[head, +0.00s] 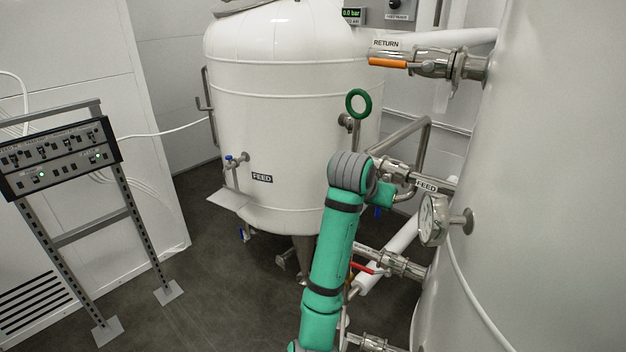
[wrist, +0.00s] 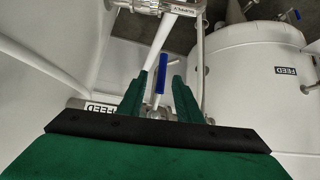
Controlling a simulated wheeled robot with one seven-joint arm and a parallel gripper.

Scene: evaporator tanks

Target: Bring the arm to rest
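My arm (head: 330,255) is green with grey bands. It reaches up from the bottom of the head view and bends at a grey joint toward the pipe labelled FEED (head: 427,186). In the wrist view my gripper (wrist: 159,82) has its two green fingers apart. A blue valve handle (wrist: 162,75) shows between them, with a gap on both sides. I cannot tell how deep the handle lies between the fingers. In the head view the fingers are mostly hidden; a bit of blue (head: 377,212) shows just below the wrist.
A white feed tank (head: 285,130) stands behind the arm. A large tank wall (head: 555,180) with a gauge (head: 432,219) is close on the right. An orange-handled return valve (head: 388,63) is above, and a red-handled valve (head: 362,268) below. A control panel (head: 60,157) stands left; floor between is clear.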

